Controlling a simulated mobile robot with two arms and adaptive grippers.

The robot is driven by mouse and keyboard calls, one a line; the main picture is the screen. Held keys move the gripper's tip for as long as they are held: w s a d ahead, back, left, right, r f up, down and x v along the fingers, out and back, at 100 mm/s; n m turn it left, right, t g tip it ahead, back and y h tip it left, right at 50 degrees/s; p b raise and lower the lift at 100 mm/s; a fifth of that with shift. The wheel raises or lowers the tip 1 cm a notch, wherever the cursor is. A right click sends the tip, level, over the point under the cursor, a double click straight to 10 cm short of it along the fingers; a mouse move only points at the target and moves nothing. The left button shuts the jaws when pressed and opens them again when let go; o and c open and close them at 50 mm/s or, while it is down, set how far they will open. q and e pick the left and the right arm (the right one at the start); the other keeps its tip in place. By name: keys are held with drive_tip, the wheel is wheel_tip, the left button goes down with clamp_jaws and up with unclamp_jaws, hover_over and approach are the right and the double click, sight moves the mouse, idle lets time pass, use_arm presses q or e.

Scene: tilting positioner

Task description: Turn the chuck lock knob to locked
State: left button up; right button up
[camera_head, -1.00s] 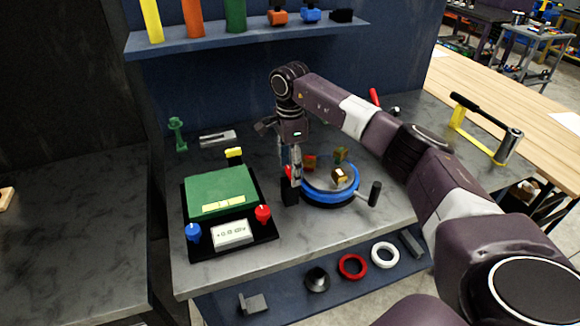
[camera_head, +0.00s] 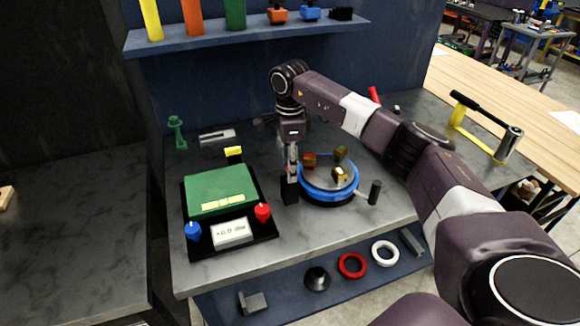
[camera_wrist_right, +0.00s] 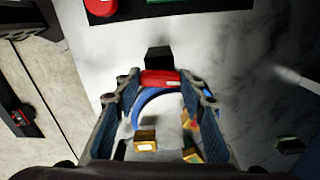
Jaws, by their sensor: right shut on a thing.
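The chuck (camera_head: 331,196) is a round disc with a blue rim, lying on the bench; it carries several gold-and-brown jaws. Its blue rim (camera_wrist_right: 150,98) also shows in the right wrist view. The red chuck lock knob (camera_wrist_right: 160,77) lies between my right gripper's fingertips in that view, in front of a black block (camera_wrist_right: 159,57). The black block (camera_head: 290,192) stands at the chuck's left edge in the head view. My right gripper (camera_head: 291,174) points down over it and is shut on the knob, mostly hiding it. My left gripper is not in view.
A green-topped control box (camera_head: 220,188) with a blue knob (camera_head: 192,231), a red knob (camera_head: 262,212) and a display (camera_head: 232,233) stands left of the gripper. A dark handle (camera_head: 374,192) sticks out at the chuck's right. Rings (camera_head: 352,266) lie on the lower front shelf.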

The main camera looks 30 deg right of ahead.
drive_tip(key=m, duration=0.4)
drive_tip(key=shift+m, duration=0.3)
drive_tip(key=m, duration=0.3)
drive_tip(key=shift+r+m, duration=0.1)
drive_tip(key=shift+m, duration=0.2)
drive_tip(key=m, duration=0.4)
drive_tip(key=shift+w+m, duration=0.1)
drive_tip(key=shift+m, duration=2.1)
drive_tip(key=o, duration=1.2)
drive_tip(key=shift+c, duration=0.2)
wheel_tip(320, 180, up, 12)
